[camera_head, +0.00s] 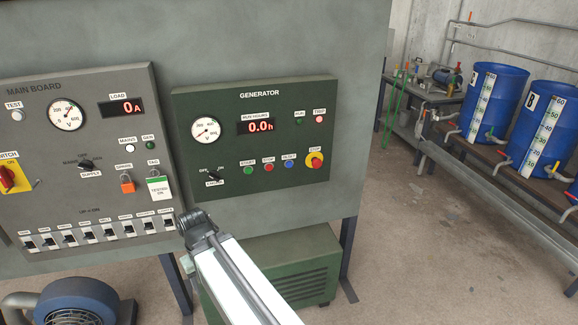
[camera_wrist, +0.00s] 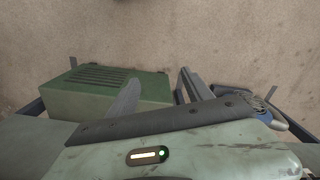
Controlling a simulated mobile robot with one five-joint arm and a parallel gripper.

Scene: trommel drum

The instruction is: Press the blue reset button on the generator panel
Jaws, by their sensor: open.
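The generator panel (camera_head: 270,143) is a dark green box on the grey board in the head view. Its small round blue reset button (camera_head: 289,164) is in the bottom row, unobstructed, between the red stop button (camera_head: 268,168) and the larger red emergency stop on yellow (camera_head: 315,160). The green start button (camera_head: 248,170) is further left. The end of my arm is below and left of this row, apart from the buttons. In the wrist view my gripper (camera_wrist: 160,78) has its two grey fingers spread and nothing between them. The panel and buttons are out of the wrist view.
The main board (camera_head: 85,115) with switches and an orange padlock is left of the panel. A green cabinet (camera_head: 305,265) and a blue motor (camera_head: 75,300) stand below. Blue drums (camera_head: 497,85) are on a bench at right. Floor between board and bench is clear.

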